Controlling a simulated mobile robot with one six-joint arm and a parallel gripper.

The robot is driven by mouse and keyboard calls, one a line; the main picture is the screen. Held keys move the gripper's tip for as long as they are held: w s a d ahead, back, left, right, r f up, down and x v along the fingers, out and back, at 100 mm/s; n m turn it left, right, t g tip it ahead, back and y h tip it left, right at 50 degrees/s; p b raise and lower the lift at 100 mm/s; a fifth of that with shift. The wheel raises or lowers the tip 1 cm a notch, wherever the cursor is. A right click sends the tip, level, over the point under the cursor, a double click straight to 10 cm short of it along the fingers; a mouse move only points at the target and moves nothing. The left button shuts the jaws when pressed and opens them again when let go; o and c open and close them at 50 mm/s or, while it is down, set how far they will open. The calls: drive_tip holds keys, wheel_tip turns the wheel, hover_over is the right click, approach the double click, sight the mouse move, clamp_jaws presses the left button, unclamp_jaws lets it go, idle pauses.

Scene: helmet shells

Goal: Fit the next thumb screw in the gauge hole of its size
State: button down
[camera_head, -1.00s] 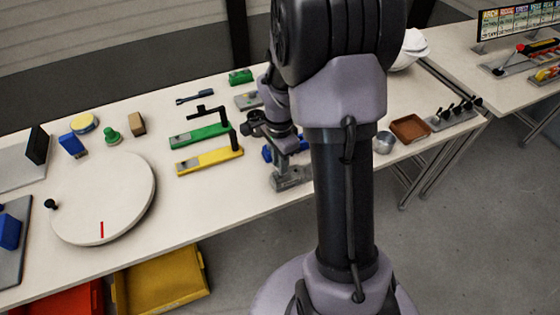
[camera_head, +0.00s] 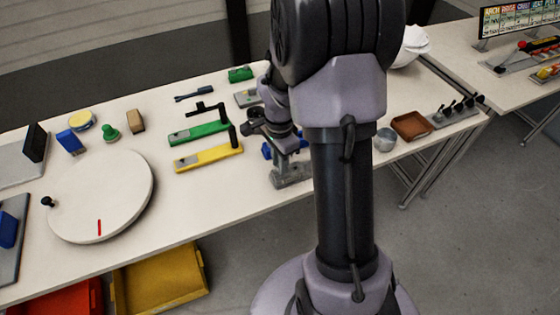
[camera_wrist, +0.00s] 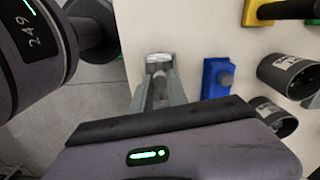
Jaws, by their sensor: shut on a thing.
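In the head view my gripper (camera_head: 256,125) hangs above the table, left of my arm column and over the area behind a grey metal stand. Its jaws are mostly hidden by my wrist. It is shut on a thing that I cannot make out. Several black-headed pieces, which look like thumb screws (camera_head: 466,104), stand upright in a grey rack (camera_head: 440,124) at the right end of the table. I cannot tell which plate is the gauge; a grey plate (camera_head: 246,98) lies partly hidden behind my gripper.
The grey stand (camera_head: 290,172) is near the front edge, with a blue block (camera_wrist: 218,77) beside it. Green (camera_head: 200,133) and yellow (camera_head: 208,158) fixtures with black posts lie left. A silver cup (camera_head: 384,140) and brown tray (camera_head: 410,126) stand right. A round white disc (camera_head: 100,195) lies far left.

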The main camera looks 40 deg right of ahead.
drive_tip(key=shift+f+b, duration=0.75)
drive_tip(key=shift+f, duration=0.15)
idle(0.4)
drive_tip(key=c, duration=1.2)
unclamp_jaws()
wheel_tip(320, 180, up, 17)
drive_tip(key=p, duration=0.7)
drive_tip(key=shift+w+r, duration=0.15)
drive_tip(key=shift+r, duration=0.05)
